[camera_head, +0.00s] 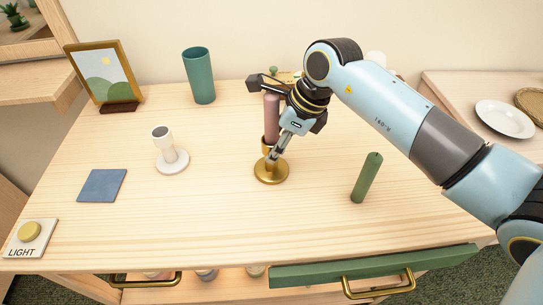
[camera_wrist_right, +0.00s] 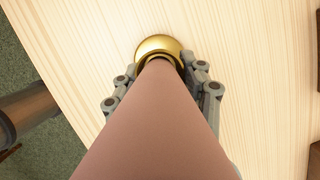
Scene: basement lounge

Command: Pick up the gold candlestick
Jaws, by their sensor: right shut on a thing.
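The gold candlestick (camera_head: 271,173) stands upright near the middle of the wooden table, with a dusty-pink candle (camera_head: 271,118) in its cup. My right gripper (camera_head: 277,152) comes down from behind on the right and is shut on the candlestick's stem, just above the round base. In the right wrist view the pink candle (camera_wrist_right: 160,125) fills the foreground and hides the stem. The gold base (camera_wrist_right: 158,44) shows beyond it, with my right gripper's fingers (camera_wrist_right: 158,88) on both sides. The base looks to be at table level. My left gripper is not in view.
A white candle holder (camera_head: 171,160) stands left, a green candle (camera_head: 367,178) right. A blue square (camera_head: 102,186) and a light switch (camera_head: 30,238) lie at left. A teal cup (camera_head: 199,77) and picture frame (camera_head: 105,75) stand behind. A green-fronted drawer (camera_head: 375,266) is open below.

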